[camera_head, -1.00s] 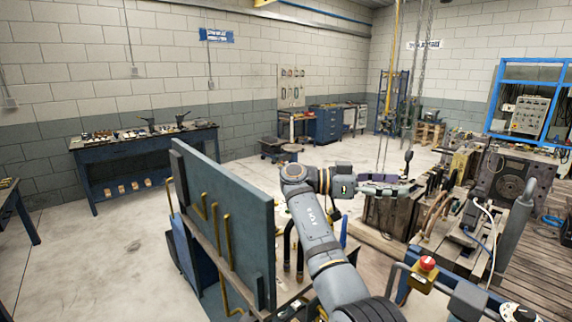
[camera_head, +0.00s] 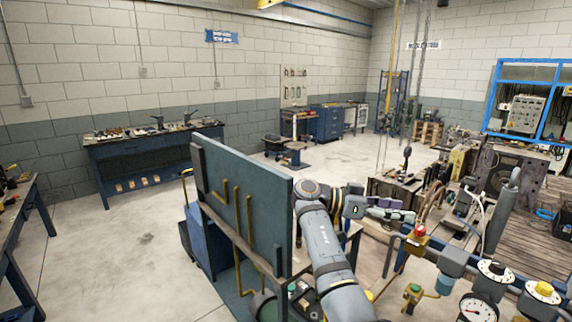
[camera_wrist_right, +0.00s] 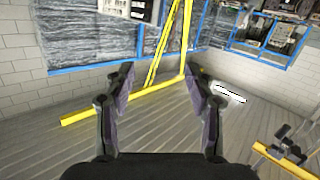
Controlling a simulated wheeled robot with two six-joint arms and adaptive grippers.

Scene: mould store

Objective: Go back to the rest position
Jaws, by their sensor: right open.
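My right arm reaches up from the bottom of the head view, and its gripper (camera_head: 390,210) points to the right, in front of the machine parts. In the right wrist view the two fingers of this gripper (camera_wrist_right: 160,80) stand wide apart with only the floor and a yellow frame seen between them. It holds nothing. My left gripper is not in view.
A blue-grey upright panel (camera_head: 268,206) with yellow pipes stands just left of my right arm. A red button box (camera_head: 417,238) and a pressure gauge (camera_head: 479,308) are close at the lower right. A blue workbench (camera_head: 150,143) stands by the wall. Open floor (camera_head: 110,245) lies left.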

